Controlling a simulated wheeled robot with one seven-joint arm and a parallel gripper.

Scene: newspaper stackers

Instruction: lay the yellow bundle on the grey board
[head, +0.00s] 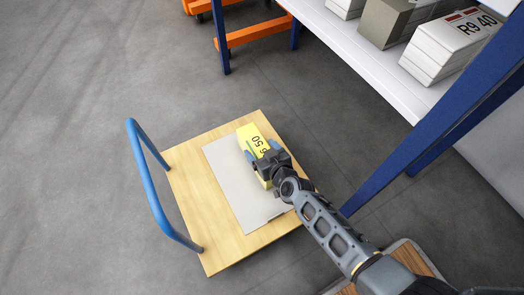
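The yellow bundle (246,132), with dark print on its top, is at the far right part of the grey board (228,178). My gripper (262,157) is over the bundle, with blue fingertips at its two sides. It looks closed around the bundle, and my wrist hides the bundle's near part. The grey board lies flat on the wooden deck of a trolley (188,176). I cannot tell whether the bundle's underside touches the board or hangs a little above it.
The trolley has a blue handle (147,185) on its left. A white shelf (372,62) with blue posts (420,120) carries several bundles, including a white one (450,45) and a grey-brown one (388,22). An orange frame (258,33) stands behind. The floor at left is clear.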

